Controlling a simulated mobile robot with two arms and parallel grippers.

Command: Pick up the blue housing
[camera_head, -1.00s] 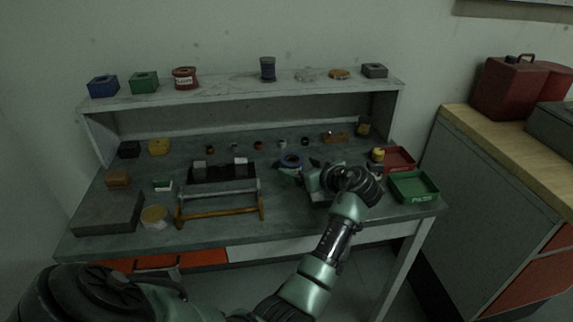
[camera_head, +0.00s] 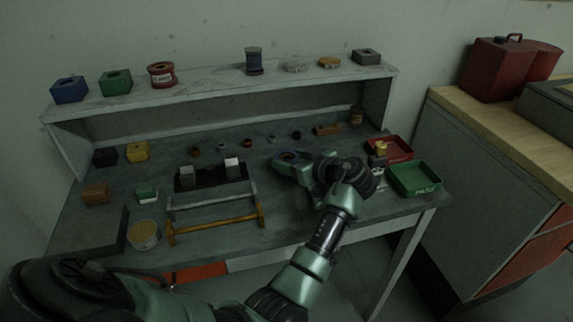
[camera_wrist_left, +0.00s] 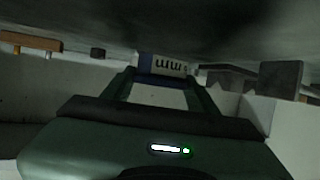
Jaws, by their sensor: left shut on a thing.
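My left gripper (camera_head: 284,163) is over the middle right of the workbench, shut on the blue housing (camera_head: 291,156). Most of the housing is hidden by the gripper in the head view. In the left wrist view the housing (camera_wrist_left: 163,66) shows between the two fingertips, as a blue piece with a white face and dark markings. I cannot tell whether it is clear of the bench top. My right gripper is not in view.
The shelf (camera_head: 215,85) above the bench holds a blue block (camera_head: 69,91), a green block (camera_head: 116,83), a red spool and a dark blue spool. A red tray (camera_head: 399,149) and a green tray (camera_head: 414,180) are at the right. A yellow-barred stand (camera_head: 216,228) is in front.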

